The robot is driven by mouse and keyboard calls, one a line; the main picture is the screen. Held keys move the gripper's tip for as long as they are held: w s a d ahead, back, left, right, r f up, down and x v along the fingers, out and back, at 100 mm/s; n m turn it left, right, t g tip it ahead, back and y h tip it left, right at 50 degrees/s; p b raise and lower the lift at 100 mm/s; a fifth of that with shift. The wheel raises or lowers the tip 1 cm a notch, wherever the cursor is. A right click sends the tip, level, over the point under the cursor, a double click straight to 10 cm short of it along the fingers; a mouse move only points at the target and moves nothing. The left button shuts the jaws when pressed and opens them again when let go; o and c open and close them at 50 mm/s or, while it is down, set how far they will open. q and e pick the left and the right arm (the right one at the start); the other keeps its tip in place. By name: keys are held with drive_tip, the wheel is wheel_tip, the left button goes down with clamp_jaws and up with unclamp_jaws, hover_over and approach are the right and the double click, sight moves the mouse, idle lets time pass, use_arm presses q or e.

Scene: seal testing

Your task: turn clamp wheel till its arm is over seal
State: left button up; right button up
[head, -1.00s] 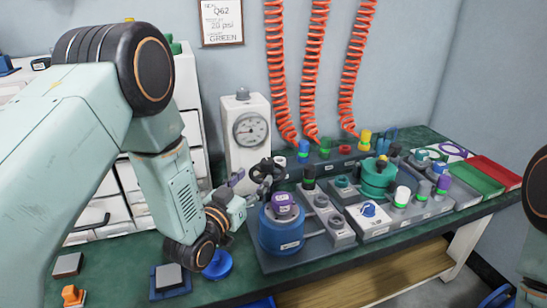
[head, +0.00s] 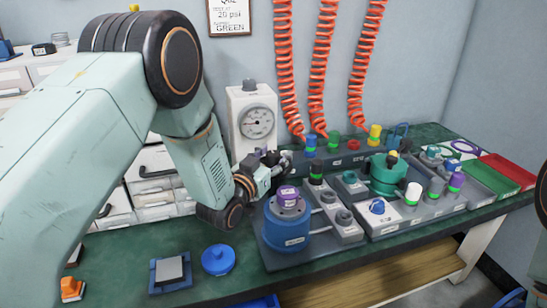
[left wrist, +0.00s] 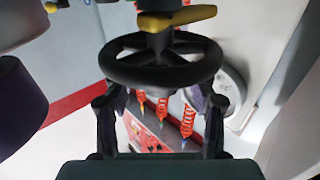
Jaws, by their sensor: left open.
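In the left wrist view a black clamp wheel (left wrist: 162,66) with spokes lies just ahead of my left gripper (left wrist: 160,112). Its two dark fingers are open, one on each side of the wheel's near rim; I cannot tell whether they touch it. A yellow-tipped clamp arm (left wrist: 178,18) sits above the wheel and points right in that view, away from the purple seal (left wrist: 20,110) at the left. In the head view the left gripper (head: 272,158) is behind the blue pot (head: 287,225), which carries the purple seal (head: 288,195). The wheel is hard to make out there.
A pressure gauge (head: 257,122) stands close behind the gripper. Grey valve blocks (head: 332,212) and a teal pot (head: 387,178) crowd the bench to the right. A blue round lid (head: 218,259) lies at front left. Red coiled hoses (head: 322,70) hang behind.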

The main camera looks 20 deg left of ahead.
use_arm(q)
drive_tip(key=shift+w+f, duration=0.1)
drive_tip(key=shift+f, duration=0.05)
drive_tip(key=c, duration=0.5)
clamp_jaws()
